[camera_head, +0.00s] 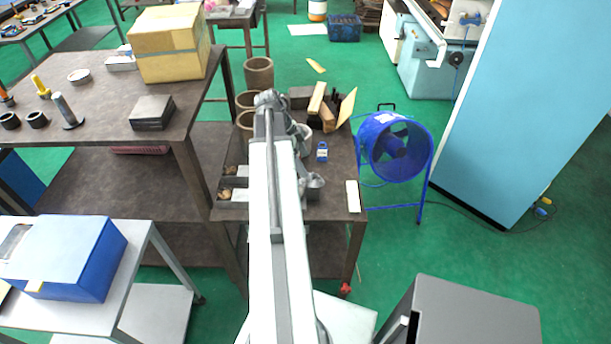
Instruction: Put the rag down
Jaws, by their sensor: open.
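My arm reaches from the bottom centre over the dark table (336,206) in the middle. My gripper (301,134) is at the arm's far end, above this table; it is small and partly behind the arm, and its jaws are open. I cannot make out a rag in or under it. A small flat white piece (353,196) lies at the table's right front edge; I cannot tell what it is.
A larger workbench (95,110) with a cardboard box (168,45) is at left.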

